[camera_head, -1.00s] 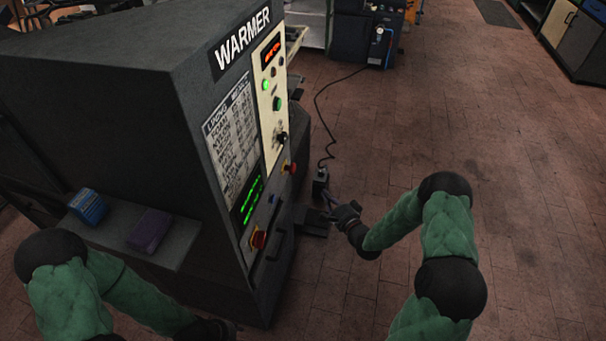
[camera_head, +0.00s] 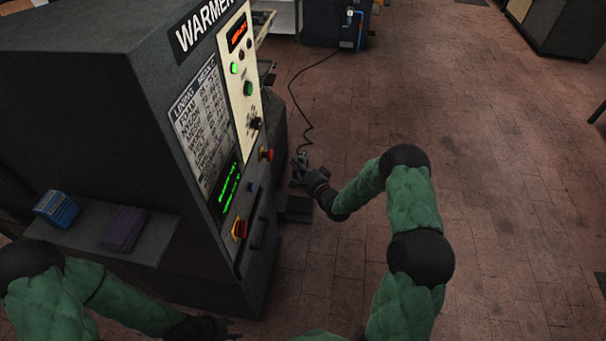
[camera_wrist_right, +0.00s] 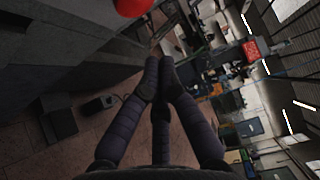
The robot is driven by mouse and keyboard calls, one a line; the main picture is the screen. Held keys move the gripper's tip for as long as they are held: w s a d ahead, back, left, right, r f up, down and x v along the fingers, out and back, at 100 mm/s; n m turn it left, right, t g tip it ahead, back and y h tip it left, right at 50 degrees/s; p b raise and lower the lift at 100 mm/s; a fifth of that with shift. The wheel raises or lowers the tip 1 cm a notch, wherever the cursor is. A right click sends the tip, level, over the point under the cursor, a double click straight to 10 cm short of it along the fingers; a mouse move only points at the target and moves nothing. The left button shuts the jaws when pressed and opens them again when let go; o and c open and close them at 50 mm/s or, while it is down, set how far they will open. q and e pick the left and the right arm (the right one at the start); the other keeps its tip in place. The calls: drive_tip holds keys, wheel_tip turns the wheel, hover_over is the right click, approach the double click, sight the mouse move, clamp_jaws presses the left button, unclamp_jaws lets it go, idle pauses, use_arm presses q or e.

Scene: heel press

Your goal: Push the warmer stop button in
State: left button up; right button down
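The dark warmer cabinet (camera_head: 110,85), lettered WARMER, stands at left in the head view. A red button (camera_head: 267,154) juts from its face below the cream panel; another red control with yellow (camera_head: 240,229) sits lower. No label shows which is the stop button. My right gripper (camera_head: 299,168) is in front of the cabinet, right of the upper red button and apart from it in the picture. In the right wrist view its fingers (camera_wrist_right: 160,62) meet at the tips, empty. A red rounded thing (camera_wrist_right: 132,6) shows at that view's top edge. My left gripper (camera_head: 228,331) is low at the bottom edge, its fingers unclear.
The cream panel (camera_head: 240,75) carries a lit display, green buttons and a black knob (camera_head: 256,123). A side shelf (camera_head: 155,245) holds a blue box (camera_head: 56,209) and a purple box (camera_head: 124,229). A black cable (camera_head: 297,105) lies behind my right gripper. The floor at right is clear.

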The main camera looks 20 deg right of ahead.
sight(268, 155)
drive_tip(key=w+a+b, duration=0.1)
drive_tip(key=w+a, duration=0.2)
drive_tip(key=w, duration=0.2)
drive_tip(key=shift+a+b, duration=0.4)
